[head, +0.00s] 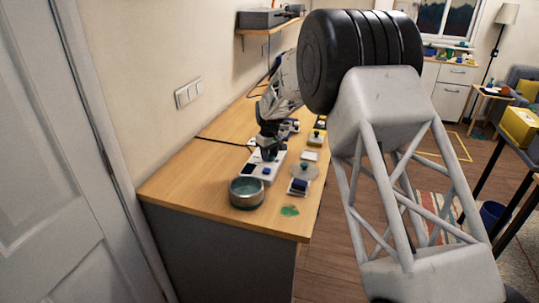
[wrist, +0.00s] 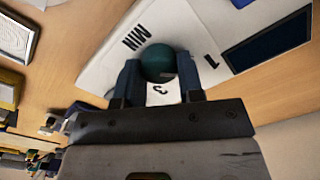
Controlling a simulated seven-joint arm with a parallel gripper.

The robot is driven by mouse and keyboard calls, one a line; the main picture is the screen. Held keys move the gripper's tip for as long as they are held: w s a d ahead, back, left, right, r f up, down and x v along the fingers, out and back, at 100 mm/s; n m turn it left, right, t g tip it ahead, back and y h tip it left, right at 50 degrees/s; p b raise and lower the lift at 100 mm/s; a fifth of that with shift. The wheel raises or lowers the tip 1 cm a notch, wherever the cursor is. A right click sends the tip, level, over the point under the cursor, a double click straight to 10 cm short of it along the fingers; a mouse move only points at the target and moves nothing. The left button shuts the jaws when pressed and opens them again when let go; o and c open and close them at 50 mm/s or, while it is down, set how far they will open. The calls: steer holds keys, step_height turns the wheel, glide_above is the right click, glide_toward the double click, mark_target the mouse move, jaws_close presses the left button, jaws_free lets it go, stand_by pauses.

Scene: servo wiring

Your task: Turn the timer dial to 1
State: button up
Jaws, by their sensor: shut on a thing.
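The timer is a white panel (wrist: 112,62) lying on the wooden counter, with "MIN", "1" and a digit that looks like 2 or 3 printed on it. Its round dark green dial (wrist: 158,60) stands up from the panel. My gripper (wrist: 159,80) is shut on the dial, one finger on each side. The "1" (wrist: 211,61) is to the right of the dial. I cannot see a pointer mark on the dial. In the head view my gripper (head: 268,152) is down at the white panel (head: 252,170), and the dial is hidden behind it.
A metal pot (head: 247,193) stands at the counter's near side. A wall borders the left.

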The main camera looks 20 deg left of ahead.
steer(key=shift+r+n, duration=0.1)
steer(key=shift+n, duration=0.6)
steer(key=o, duration=0.9)
steer(key=shift+r, duration=3.85)
